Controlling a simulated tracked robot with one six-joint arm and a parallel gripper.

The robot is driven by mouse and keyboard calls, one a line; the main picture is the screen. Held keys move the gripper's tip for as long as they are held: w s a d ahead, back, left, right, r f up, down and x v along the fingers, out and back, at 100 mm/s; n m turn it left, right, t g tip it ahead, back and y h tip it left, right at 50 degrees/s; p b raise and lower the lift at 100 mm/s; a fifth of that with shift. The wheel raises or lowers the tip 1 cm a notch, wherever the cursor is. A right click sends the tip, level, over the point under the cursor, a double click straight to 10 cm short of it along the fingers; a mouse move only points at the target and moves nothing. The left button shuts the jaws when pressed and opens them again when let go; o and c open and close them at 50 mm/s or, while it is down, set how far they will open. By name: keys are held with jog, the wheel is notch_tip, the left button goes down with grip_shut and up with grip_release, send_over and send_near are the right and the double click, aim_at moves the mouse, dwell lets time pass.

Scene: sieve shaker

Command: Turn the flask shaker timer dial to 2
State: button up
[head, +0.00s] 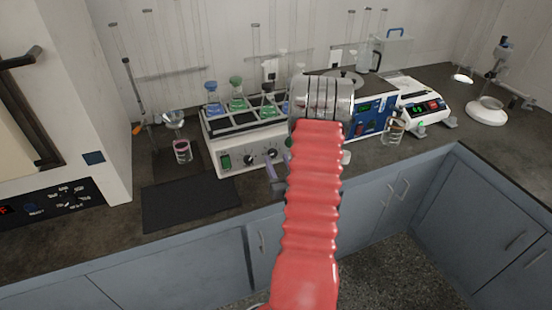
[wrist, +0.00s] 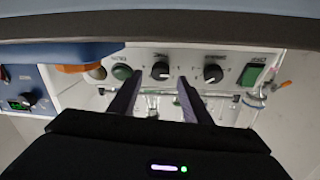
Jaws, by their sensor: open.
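The flask shaker (head: 215,135) stands on the bench, with flasks of blue and green liquid on top. Its pale front panel has a green rocker switch (head: 225,160) and two black dials. The wrist view is upside down. There, one dial (wrist: 160,71) appears between my fingertips and the other dial (wrist: 213,74) is to its right. The dial labels are too small to read, so I cannot tell which is the timer. My gripper (wrist: 158,88) is open and empty, pointing at the panel. In the head view my arm partly hides the gripper and the panel's right part.
A small beaker (head: 182,151) and a dark mat (head: 190,203) are at left. In the wrist view, a green button (wrist: 122,72) lies beside the left finger. The mat is clear.

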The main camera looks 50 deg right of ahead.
aim_at(273, 153)
jog(key=shift+x, duration=1.3)
jog(key=shift+c, duration=0.2)
jog(key=c, duration=1)
